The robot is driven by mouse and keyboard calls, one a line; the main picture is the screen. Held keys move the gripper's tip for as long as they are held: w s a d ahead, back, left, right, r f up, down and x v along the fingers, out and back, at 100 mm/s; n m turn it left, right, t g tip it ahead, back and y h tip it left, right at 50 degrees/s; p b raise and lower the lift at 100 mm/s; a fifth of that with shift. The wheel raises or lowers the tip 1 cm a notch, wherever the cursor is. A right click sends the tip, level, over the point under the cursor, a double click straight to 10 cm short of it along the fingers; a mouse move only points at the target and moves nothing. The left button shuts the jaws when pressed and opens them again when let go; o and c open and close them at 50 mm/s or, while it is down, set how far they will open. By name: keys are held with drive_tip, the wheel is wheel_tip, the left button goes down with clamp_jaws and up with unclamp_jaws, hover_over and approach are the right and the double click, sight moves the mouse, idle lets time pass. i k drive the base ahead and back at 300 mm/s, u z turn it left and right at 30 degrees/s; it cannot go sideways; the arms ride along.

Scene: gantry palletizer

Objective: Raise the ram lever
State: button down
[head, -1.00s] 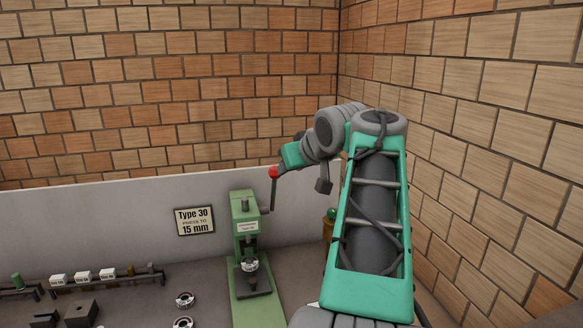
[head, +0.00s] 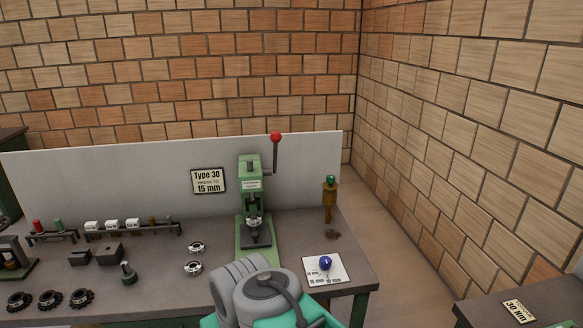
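The green press (head: 250,190) stands on the bench near the grey back panel. Its ram lever (head: 275,155) points straight up from the press's right side, with the red knob (head: 275,137) at its top, above the panel's edge. A ring-shaped part sits under the ram, on the press's base (head: 246,235). Part of my arm shows at the bottom middle, in front of the bench and apart from the lever. My gripper is out of view.
A sign (head: 208,181) reads Type 30, 15 mm. Bearings (head: 193,268), dark blocks (head: 104,252) and a rack (head: 150,229) lie left of the press. A white card (head: 326,270) with a blue knob and a brown bottle-like object (head: 329,200) are at right. A second bench (head: 530,305) is lower right.

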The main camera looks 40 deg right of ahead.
sight(276, 137)
drive_tip(key=u, duration=0.7)
drive_tip(key=i, duration=0.95)
drive_tip(key=z, duration=0.55)
